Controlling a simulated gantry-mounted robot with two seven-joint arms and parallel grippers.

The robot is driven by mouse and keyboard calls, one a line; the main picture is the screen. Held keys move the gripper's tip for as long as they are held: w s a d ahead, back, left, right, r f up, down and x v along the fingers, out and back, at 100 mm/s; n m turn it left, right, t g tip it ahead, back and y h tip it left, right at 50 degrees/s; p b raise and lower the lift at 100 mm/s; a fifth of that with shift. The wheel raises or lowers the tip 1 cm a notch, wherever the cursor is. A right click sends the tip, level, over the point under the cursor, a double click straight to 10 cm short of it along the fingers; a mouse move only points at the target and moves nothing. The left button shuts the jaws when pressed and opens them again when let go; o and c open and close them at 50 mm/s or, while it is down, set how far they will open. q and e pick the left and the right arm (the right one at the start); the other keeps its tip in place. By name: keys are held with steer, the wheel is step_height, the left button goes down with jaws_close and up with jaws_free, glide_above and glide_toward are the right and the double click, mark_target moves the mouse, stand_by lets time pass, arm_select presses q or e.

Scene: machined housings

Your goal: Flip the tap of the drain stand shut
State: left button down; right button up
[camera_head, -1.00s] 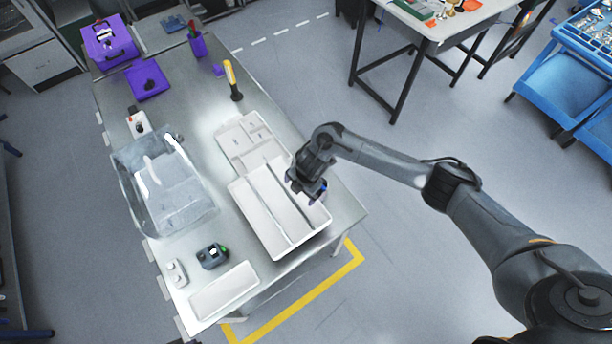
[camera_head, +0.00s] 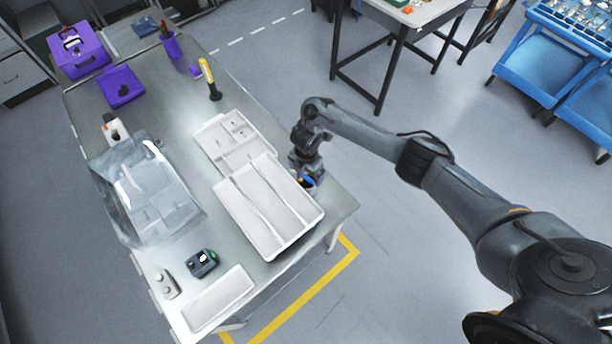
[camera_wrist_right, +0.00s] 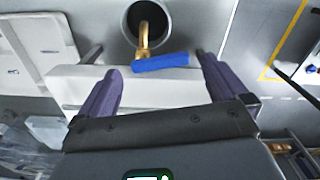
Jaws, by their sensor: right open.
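The drain stand's tap shows in the right wrist view as a brass spout (camera_wrist_right: 144,38) with a blue lever (camera_wrist_right: 160,62) lying across it, nearly level in the picture. A round dark opening with a pale rim (camera_wrist_right: 128,22) is behind the spout. In the head view only a bit of the blue lever (camera_head: 307,181) shows below my right gripper (camera_head: 306,172), at the table's right edge. In the right wrist view my right gripper (camera_wrist_right: 158,64) is open and empty, its two purple fingers on either side of the lever; contact cannot be told. My left gripper is out of view.
A white compartment tray (camera_head: 290,240) lies close left of my right gripper. A clear bin (camera_head: 150,195), a dark device (camera_head: 202,263) and a yellow-handled tool (camera_head: 209,80) stand on the metal table (camera_head: 185,130). Open floor is to the right.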

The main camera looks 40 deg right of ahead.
steer(key=shift+f, duration=1)
steer(key=shift+c, duration=0.3)
steer(key=c, duration=0.9)
steer(key=shift+a+r+m+p, duration=0.25)
steer(key=shift+m+p, duration=0.65)
steer(key=shift+p, duration=0.2)
steer(key=shift+a+f+m, duration=0.15)
steer(key=shift+f+m, duration=0.05)
steer(key=shift+m, duration=0.3)
steer(key=o, duration=1)
steer(key=shift+c, duration=0.2)
